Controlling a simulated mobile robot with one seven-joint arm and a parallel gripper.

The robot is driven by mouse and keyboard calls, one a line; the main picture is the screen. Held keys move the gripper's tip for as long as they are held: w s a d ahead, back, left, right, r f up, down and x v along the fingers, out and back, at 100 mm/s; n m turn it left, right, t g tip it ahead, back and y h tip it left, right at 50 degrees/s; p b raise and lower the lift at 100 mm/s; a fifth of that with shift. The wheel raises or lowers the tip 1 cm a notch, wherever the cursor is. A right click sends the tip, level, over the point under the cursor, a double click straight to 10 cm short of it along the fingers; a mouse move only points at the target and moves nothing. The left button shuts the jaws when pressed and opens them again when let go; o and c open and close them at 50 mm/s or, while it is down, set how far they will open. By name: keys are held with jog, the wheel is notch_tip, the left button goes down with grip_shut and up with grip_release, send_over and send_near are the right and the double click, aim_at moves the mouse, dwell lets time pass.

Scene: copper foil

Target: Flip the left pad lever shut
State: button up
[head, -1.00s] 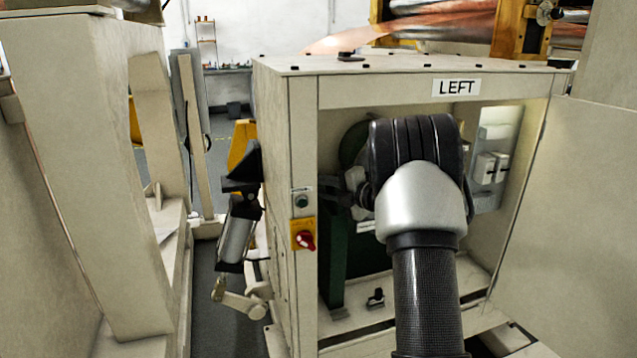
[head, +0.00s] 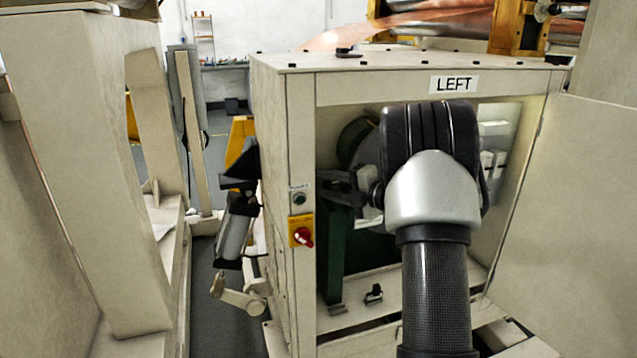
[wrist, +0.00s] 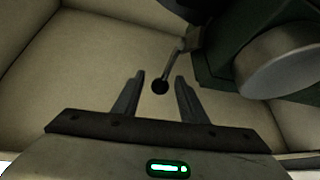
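In the wrist view a small lever with a black ball knob (wrist: 160,87) hangs from a dark green machine part (wrist: 212,75). Its thin metal rod (wrist: 176,58) runs up and right from the knob. My gripper (wrist: 160,76) is open. The knob shows between its two fingers, with a gap on both sides; I cannot tell its exact depth. In the head view my gripper (head: 335,181) is inside the open cabinet marked LEFT (head: 380,93). The lever cannot be made out there, and my arm hides much of the interior.
The cabinet door (head: 575,210) stands open on the right. A red switch on a yellow plate (head: 302,233) is on the cabinet's front post. A black and silver cylinder (head: 236,225) is on its left side. Pale cabinet walls (wrist: 110,45) surround my gripper.

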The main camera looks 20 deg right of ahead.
jog(key=p+v, duration=0.1)
jog(key=v, duration=1.2)
jog(key=shift+s, duration=0.2)
jog(key=shift+d, duration=0.15)
